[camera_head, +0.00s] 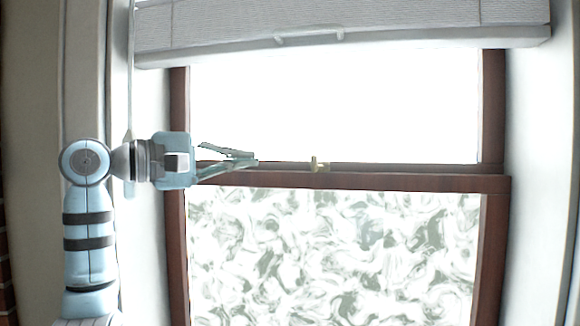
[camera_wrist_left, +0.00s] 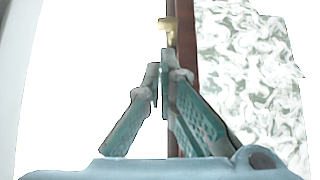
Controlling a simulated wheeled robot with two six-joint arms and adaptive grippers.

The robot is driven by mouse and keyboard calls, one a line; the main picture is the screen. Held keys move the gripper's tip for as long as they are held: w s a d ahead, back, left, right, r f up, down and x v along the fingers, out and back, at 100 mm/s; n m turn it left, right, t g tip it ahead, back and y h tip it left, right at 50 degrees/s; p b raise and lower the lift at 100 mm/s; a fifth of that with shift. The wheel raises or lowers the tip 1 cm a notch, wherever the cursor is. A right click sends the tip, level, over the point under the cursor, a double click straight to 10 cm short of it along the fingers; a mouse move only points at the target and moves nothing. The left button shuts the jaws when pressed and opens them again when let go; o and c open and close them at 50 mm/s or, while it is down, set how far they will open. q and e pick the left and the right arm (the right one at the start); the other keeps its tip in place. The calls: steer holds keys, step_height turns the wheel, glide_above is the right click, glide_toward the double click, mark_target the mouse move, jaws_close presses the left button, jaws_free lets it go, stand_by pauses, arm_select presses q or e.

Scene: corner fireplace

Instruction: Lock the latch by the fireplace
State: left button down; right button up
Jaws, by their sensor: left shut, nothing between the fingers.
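A small brass latch (camera_head: 318,164) sits on the middle rail (camera_head: 400,176) of a brown-framed window. It also shows in the left wrist view (camera_wrist_left: 167,30), just beyond my fingertips. My left gripper (camera_head: 254,160) comes in from the left at about the rail's height. Its fingertips are together and empty, a short way left of the latch and apart from it. In the left wrist view the fingers (camera_wrist_left: 167,66) converge below the latch. My right gripper is not in view.
A white blind (camera_head: 340,22) with a bottom bar hangs across the top of the window. White side walls of the recess (camera_head: 540,180) stand left and right. The lower pane (camera_head: 330,250) has a swirled pattern. The space before the window right of the latch is clear.

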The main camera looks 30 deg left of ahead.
arm_select(q)
steer(key=shift+w, duration=0.25)
steer(key=p+x, duration=0.2)
steer(key=x, duration=0.8)
steer(key=shift+p, duration=0.4)
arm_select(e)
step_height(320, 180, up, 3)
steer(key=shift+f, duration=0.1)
arm_select(q)
steer(key=shift+d, duration=0.15)
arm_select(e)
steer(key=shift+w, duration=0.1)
